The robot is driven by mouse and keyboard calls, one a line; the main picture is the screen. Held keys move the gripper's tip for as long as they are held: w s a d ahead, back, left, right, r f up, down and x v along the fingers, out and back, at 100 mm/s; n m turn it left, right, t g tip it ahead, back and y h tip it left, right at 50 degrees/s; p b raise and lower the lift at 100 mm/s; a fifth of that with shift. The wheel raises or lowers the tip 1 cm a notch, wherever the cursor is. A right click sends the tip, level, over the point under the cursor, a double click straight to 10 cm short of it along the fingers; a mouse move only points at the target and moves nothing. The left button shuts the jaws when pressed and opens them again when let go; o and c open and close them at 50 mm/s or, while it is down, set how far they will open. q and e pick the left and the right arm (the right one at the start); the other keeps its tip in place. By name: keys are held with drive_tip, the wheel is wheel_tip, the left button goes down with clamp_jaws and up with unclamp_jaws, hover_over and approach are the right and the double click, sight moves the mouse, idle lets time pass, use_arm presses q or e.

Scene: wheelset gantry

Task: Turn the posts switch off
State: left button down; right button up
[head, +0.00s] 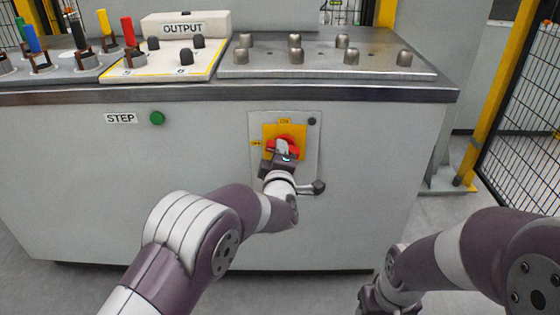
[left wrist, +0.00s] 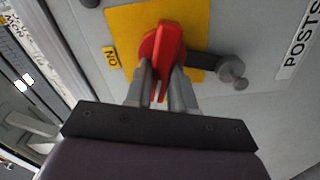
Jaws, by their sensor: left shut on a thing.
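The posts switch is a red rotary knob (head: 285,140) on a yellow plate (head: 300,131), set on a grey panel on the cabinet's front. My left gripper (head: 282,152) reaches it from below and hides part of it. In the left wrist view the red knob (left wrist: 162,52) sits between the two fingers, and the gripper (left wrist: 162,82) is shut on its raised handle. A small yellow label (left wrist: 111,57) beside the plate reads ON, seen upside down. A POSTS label (left wrist: 302,45) is at the right edge. My right gripper (head: 388,298) is low in the head view, its fingers not clear.
A grey lever handle (head: 318,187) sticks out just right of and below the switch. A green STEP button (head: 157,118) is on the left of the cabinet front. The OUTPUT tray (head: 140,74) and a plate with metal pegs (head: 330,70) lie on top. A mesh fence (head: 525,110) stands at right.

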use_arm(q)
drive_tip(key=shift+n+b, duration=1.55)
drive_tip(key=shift+n, duration=0.35)
drive_tip(key=c, duration=1)
unclamp_jaws()
drive_tip(key=shift+o, duration=0.2)
drive_tip(key=shift+w+f, duration=0.1)
drive_tip(key=shift+f, duration=0.05)
